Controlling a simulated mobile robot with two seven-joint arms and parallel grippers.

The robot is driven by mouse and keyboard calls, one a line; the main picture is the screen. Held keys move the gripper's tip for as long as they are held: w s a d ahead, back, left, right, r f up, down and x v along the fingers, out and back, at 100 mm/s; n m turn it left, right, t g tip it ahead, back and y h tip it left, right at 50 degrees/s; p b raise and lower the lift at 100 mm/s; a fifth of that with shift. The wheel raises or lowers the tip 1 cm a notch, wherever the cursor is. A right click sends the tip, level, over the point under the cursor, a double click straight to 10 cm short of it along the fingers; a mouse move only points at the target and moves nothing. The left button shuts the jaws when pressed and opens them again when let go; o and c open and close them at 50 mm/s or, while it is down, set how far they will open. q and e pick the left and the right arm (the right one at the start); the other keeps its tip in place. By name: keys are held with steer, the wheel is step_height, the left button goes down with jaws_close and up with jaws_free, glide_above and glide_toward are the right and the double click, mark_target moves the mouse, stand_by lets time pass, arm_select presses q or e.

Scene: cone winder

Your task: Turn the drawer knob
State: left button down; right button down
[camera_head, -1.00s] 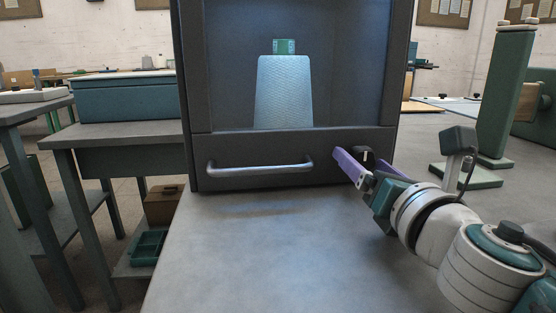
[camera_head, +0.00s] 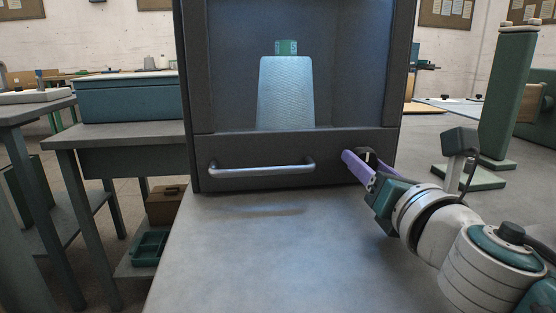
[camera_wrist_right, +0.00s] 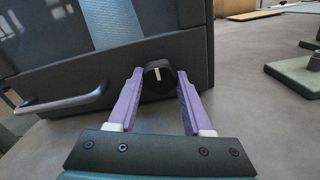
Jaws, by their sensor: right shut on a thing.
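The drawer knob (camera_wrist_right: 158,80) is a dark round knob with a white mark on its face. It sits at the right end of the dark drawer front (camera_head: 330,172) of the winder cabinet. In the right wrist view the white mark stands close to upright, slightly tilted. My right gripper (camera_wrist_right: 159,75) has purple fingers, one on each side of the knob, shut on it. In the head view the right gripper (camera_head: 358,160) partly hides the knob. The metal bar handle (camera_head: 262,169) is left of it, and the drawer looks closed. My left gripper is not in view.
A pale textured cone (camera_head: 286,92) with a green top stands in the cabinet opening above the drawer. The grey tabletop (camera_head: 270,255) in front is clear. A green post on a base (camera_head: 470,177) stands to the right. A side table (camera_head: 115,135) is at left.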

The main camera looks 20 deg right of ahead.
steer(key=shift+m, duration=0.5)
steer(key=m, duration=0.8)
steer(key=shift+b, duration=0.35)
steer(key=m, duration=0.4)
steer(key=shift+m, duration=0.4)
steer(key=shift+m+p, duration=0.5)
steer(key=shift+m, duration=1.5)
steer(key=shift+c, duration=1.6)
jaws_free()
